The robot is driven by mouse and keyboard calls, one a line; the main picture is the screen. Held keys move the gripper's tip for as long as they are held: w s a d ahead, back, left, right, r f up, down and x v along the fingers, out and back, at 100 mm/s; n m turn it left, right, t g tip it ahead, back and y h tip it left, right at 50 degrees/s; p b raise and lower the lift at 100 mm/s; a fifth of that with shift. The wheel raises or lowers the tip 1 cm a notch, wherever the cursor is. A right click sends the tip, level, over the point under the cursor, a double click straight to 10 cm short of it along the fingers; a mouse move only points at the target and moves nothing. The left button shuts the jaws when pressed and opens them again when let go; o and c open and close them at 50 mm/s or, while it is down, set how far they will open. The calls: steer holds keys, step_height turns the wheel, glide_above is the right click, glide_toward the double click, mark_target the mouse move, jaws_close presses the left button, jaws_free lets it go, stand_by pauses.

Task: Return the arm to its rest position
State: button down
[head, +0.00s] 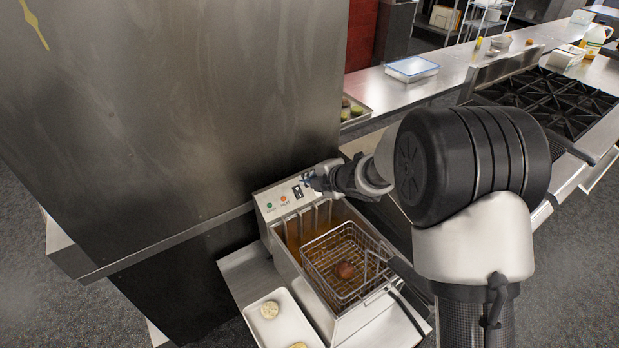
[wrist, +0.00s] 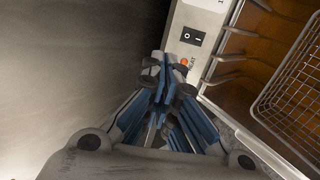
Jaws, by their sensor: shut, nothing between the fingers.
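My gripper (head: 310,182) is at the back panel of the fryer (head: 262,205) in the head view, close to the black power switch (head: 298,192). In the wrist view my gripper (wrist: 165,75) is shut and empty, with its fingertips over the panel by an orange indicator light. The power switch (wrist: 192,37) shows just beyond the fingertips. I cannot tell whether the fingertips touch the panel. My arm reaches in from the right of the head view.
A white tray (head: 285,325) with pale pieces stands at front left. A tall metal wall (head: 180,100) rises close on the left. A stove (head: 548,100) stands at right.

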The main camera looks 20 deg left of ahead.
steer(key=s+d+r+m+t+h+b, duration=0.1)
steer(key=d+r+m+t+h+b, duration=0.15)
steer(key=d+r+m, duration=0.4)
steer(key=s+d+r+m+t+h+b, duration=0.1)
steer(key=d+r+m+h, duration=0.25)
steer(key=d, duration=0.65)
steer(key=s+d+r+m+g+h+b, duration=0.1)
steer(key=s+d+r+m+h, duration=0.15)
steer(key=s+d+m, duration=0.4)
steer(key=s+d+f+m+g+b, duration=0.1)
steer(key=s+d+m, duration=0.25)
steer(key=s, duration=0.45)
steer(key=s+d+m+g+b, duration=0.2)
steer(key=s+d, duration=0.3)
steer(key=s, duration=0.2)
steer(key=s+f+m+g, duration=0.1)
steer(key=s+f+m, duration=0.1)
steer(key=s, duration=0.5)
steer(key=s+a+f+m+b, duration=0.1)
steer(key=s+f+m, duration=0.2)
steer(key=s, duration=0.4)
steer(key=shift+s+m+g+y, duration=0.25)
steer(key=shift+m+g+y, duration=0.05)
steer(key=shift+g+y, duration=0.05)
